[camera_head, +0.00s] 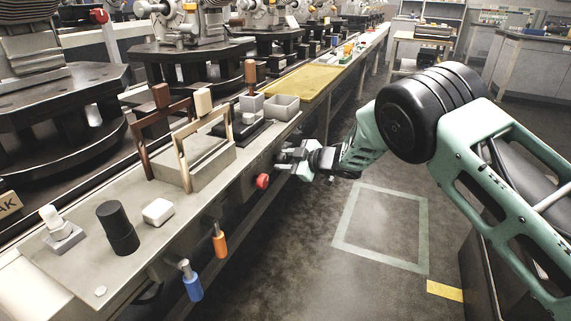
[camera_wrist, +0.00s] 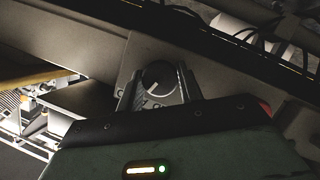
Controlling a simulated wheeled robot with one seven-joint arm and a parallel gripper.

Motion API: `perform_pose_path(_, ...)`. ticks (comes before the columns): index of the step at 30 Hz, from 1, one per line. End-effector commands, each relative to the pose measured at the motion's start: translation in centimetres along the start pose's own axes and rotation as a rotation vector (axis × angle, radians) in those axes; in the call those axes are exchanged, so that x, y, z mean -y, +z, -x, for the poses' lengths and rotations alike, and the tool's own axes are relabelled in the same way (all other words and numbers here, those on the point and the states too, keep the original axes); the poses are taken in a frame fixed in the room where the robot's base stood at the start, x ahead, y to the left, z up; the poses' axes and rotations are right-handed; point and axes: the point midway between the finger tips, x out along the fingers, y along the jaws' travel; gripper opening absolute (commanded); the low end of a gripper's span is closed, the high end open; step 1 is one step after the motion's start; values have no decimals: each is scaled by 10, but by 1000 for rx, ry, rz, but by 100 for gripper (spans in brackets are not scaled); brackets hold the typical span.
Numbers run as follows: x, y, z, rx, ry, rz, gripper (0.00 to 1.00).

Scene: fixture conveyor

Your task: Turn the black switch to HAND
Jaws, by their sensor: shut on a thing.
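The black switch (camera_wrist: 158,73) shows in the wrist view as a round dark knob with a short slanted white mark, on a grey plate (camera_wrist: 128,62). In the head view my gripper (camera_head: 283,160) is at the front face of the workbench (camera_head: 200,207), and the switch is hidden there by the fingers.
A red button (camera_head: 263,181) sits on the front face just left of my gripper. Orange (camera_head: 220,244) and blue (camera_head: 192,284) handles stick out further left. Frames, grey bins (camera_head: 283,107) and a black cylinder (camera_head: 118,230) stand on the bench top. The floor beside it is clear.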

Motion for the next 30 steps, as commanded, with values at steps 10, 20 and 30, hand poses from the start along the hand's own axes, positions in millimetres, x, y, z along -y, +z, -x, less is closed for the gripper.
perform_pose_path(10,5,5,-2,-2,128,303,14)
perform_pose_path(20,7,6,-3,-3,248,593,14)
perform_pose_path(30,7,5,-3,-3,352,846,14)
